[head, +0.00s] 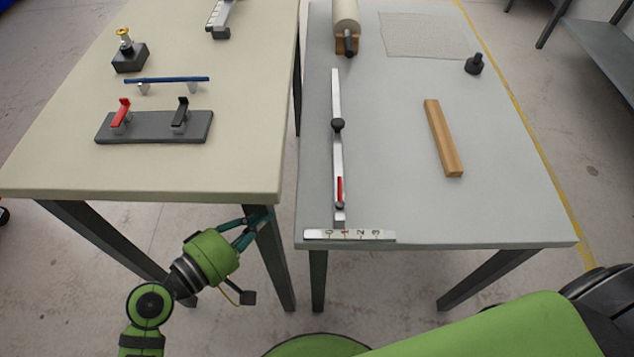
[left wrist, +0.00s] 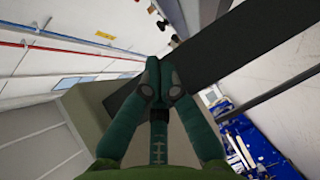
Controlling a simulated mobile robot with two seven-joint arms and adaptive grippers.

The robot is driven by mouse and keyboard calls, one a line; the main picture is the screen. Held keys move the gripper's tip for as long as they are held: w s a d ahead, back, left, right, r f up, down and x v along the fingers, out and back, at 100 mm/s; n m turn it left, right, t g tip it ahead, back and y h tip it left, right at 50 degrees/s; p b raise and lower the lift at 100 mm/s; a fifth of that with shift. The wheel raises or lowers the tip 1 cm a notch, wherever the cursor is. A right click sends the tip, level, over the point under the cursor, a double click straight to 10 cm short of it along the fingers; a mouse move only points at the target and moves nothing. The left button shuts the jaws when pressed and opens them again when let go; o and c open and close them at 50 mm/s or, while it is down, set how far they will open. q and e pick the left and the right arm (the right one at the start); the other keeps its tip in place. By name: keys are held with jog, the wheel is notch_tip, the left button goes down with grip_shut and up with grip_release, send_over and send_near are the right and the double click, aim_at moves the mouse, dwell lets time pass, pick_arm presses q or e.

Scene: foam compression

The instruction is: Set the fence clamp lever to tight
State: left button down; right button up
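The fence (head: 337,155) is a thin metal bar running lengthwise along the left side of the grey table. A red lever (head: 340,190) sits at its near end and lies along the bar; I take it for the clamp lever. A black knob (head: 338,125) sits midway along the bar. My left gripper (head: 264,216) is at the near right corner of the beige table, below its top and left of the lever, apart from it. In the left wrist view its teal fingertips (left wrist: 161,80) are together with nothing between them. My right gripper is out of view.
A scale strip (head: 350,235) lies at the grey table's (head: 520,215) near edge. A wooden strip (head: 443,138) and a roller (head: 345,20) lie on that table. The beige table (head: 60,160) holds a plate with red and black levers (head: 153,127). A narrow gap separates the tables.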

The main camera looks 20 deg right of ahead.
aim_at(340, 191)
pick_arm(q)
jog(key=shift+s+d+r, duration=0.15)
jog(key=shift+r, duration=0.4)
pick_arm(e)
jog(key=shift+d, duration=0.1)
pick_arm(q)
jog(key=p+x, duration=0.1)
jog(key=x, duration=0.9)
jog(key=shift+r, duration=0.2)
jog(key=d, duration=0.3)
jog(key=shift+s+d+f+p, duration=0.1)
jog(key=shift+s+f+p, duration=0.2)
jog(key=shift+s+f, duration=0.1)
jog(key=shift+d+f, duration=0.15)
jog(key=shift+d, duration=0.2)
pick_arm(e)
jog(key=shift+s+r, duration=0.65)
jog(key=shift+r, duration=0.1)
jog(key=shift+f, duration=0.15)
